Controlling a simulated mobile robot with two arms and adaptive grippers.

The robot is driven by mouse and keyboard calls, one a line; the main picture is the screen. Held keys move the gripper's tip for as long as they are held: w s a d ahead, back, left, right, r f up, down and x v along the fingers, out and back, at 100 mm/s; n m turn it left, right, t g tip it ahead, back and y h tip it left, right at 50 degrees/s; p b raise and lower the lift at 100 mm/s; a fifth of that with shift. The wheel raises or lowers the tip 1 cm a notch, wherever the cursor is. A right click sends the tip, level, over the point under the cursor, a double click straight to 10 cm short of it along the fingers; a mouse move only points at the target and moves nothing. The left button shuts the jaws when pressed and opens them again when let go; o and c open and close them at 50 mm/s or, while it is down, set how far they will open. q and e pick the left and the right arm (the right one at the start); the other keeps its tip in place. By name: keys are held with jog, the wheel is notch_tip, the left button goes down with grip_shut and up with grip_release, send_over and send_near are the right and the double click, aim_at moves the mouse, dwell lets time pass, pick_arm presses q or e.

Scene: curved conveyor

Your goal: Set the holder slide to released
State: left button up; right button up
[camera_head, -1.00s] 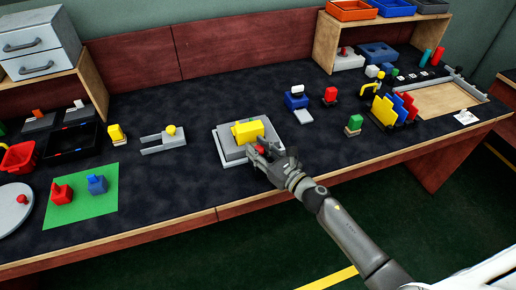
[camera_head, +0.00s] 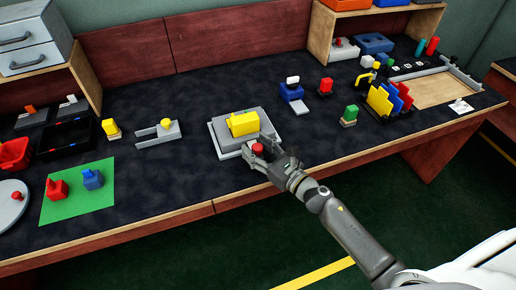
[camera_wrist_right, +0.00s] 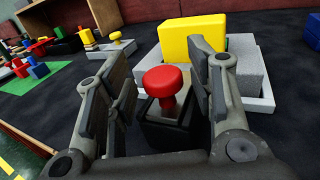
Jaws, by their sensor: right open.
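The holder (camera_head: 222,137) is a grey block on a light base near the table's middle, with a yellow block (camera_head: 243,123) on it. Its slide has a red mushroom-shaped knob (camera_head: 258,149) on the front side, on a dark block in the wrist view (camera_wrist_right: 162,82). My right gripper (camera_head: 256,153) is open at the holder's front. In the right wrist view its fingers (camera_wrist_right: 160,85) stand on either side of the red knob, with gaps visible. Whether they touch it lower down is hidden. My left gripper is not in view.
A grey fixture with a yellow knob (camera_head: 166,124) stands left of the holder. A green mat (camera_head: 76,205) with red and blue pieces lies further left. A blue piece (camera_head: 292,92) and a green piece (camera_head: 350,115) stand to the right. The table's front edge is close to my right arm.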

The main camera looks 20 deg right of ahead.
jog(key=v, duration=1.2)
dwell(0.4)
jog(key=s+d+f+m+g+h, duration=0.2)
jog(key=s+f+m, duration=0.1)
jog(key=f+m, duration=0.55)
jog(key=s+d+f+m+g+h, duration=0.1)
jog(key=s+f+m+g+h, duration=0.15)
jog(key=f+m, duration=0.65)
jog(key=s+d+f+m+g+h, duration=0.2)
jog(key=s+f+m, duration=0.25)
jog(key=f, duration=0.95)
jog(key=s+a+f+m+g, duration=0.1)
jog(key=s+f+m+g, duration=0.2)
jog(key=s, duration=0.6)
jog(key=s+a+f+m+g, duration=0.1)
jog(key=s+f+m+g, duration=0.2)
jog(key=s+f+m, duration=0.5)
jog(key=s+a+f+m+g+p, duration=0.1)
jog(key=s+f+m+g, duration=0.2)
jog(key=s, duration=0.7)
notch_tip(320, 180, down, 3)
jog(key=shift+s+a+m+h, duration=0.25)
jog(key=shift+m+h, duration=0.2)
jog(key=shift+m, duration=0.75)
jog(key=shift+w, duration=0.1)
